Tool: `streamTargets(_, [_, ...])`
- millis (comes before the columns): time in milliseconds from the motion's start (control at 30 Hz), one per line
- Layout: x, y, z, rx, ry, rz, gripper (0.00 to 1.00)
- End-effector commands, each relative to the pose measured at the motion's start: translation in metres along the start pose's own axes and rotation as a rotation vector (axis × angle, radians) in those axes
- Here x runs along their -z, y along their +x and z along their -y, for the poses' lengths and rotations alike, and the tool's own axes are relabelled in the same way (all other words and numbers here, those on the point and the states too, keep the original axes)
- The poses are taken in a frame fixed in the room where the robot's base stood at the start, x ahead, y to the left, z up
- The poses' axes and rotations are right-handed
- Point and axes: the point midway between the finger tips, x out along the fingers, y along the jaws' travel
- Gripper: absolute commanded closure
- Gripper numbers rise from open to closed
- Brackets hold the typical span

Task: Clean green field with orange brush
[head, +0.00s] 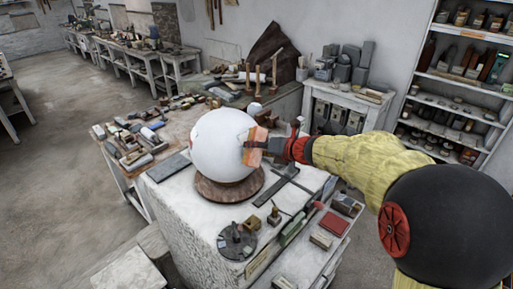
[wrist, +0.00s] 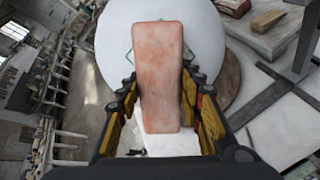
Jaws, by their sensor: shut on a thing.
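A large white plaster sphere (head: 215,150) sits on a round brown stand (head: 228,190) on the stone worktop. My gripper (head: 266,147) is at the sphere's right side, shut on an orange brush (head: 253,149), which looks like a plain block. In the wrist view the brush (wrist: 158,70) stands between both fingers, its far end over the sphere (wrist: 112,40). Thin green lines, part of the green field (wrist: 129,56), show on either side of the brush; the brush hides the middle. I cannot tell whether the brush touches the sphere.
Many blocks and tools (head: 135,145) crowd the left and back. Shelves (head: 455,90) stand at the right. The floor at left is clear.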

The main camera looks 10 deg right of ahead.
Motion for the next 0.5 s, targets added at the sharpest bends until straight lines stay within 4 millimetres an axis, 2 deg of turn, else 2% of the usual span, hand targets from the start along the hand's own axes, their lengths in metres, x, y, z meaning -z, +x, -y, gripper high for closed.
streamTargets(500, [-0.0003, 0.0075, -0.0002, -0.001, 0.000, 0.000, 0.92])
